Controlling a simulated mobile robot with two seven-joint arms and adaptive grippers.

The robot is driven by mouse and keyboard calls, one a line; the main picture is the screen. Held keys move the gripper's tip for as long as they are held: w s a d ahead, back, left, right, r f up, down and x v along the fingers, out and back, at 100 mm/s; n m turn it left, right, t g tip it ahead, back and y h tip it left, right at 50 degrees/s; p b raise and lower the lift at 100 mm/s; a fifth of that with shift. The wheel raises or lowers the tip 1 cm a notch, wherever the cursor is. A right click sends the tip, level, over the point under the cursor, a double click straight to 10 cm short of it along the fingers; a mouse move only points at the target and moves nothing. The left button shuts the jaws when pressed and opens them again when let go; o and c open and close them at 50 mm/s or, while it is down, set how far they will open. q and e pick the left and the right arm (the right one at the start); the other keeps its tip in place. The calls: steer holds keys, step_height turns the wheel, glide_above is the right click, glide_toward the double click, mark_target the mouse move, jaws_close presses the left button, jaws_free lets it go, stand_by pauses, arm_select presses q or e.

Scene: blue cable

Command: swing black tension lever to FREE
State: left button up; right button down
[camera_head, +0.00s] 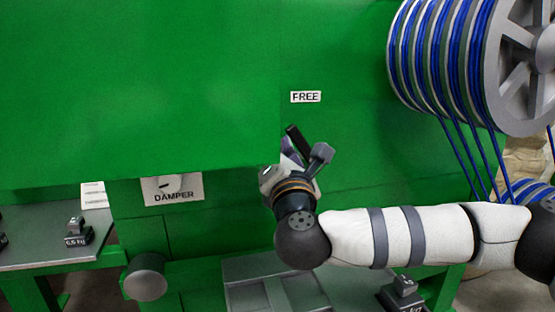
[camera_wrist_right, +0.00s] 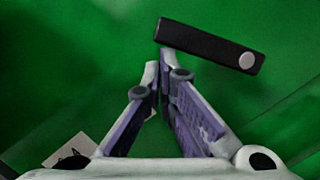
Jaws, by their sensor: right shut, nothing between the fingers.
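The black tension lever (camera_head: 297,140) is a short black bar on the green machine face, tilted, just below the white FREE label (camera_head: 305,97). In the right wrist view the lever (camera_wrist_right: 205,45) lies slantwise, with a pale round disc near its right end. My right gripper (camera_head: 292,160) is in front of the panel at the lever and hides part of it. In the wrist view its fingertips (camera_wrist_right: 160,65) are together and empty, just below the lever's left end. I cannot tell whether they touch it. My left gripper is not in view.
A DAMPER plate (camera_head: 173,190) with a knob is at lower left. A large reel (camera_head: 480,60) of blue cable stands at upper right, with cable strands running down. A weight (camera_head: 75,232) sits on the left grey table (camera_head: 35,250). The panel left of FREE is clear.

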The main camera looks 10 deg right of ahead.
mark_target(294, 128)
steer(key=d+r+m, duration=0.2)
steer(key=shift+d+r, duration=0.15)
steer(key=shift+r, duration=0.25)
steer(key=shift+d+r, duration=0.2)
steer(key=shift+d, duration=0.1)
steer(key=shift+d+r, duration=0.1)
steer(key=shift+d, duration=0.05)
steer(key=shift+w, duration=0.1)
stand_by(0.4)
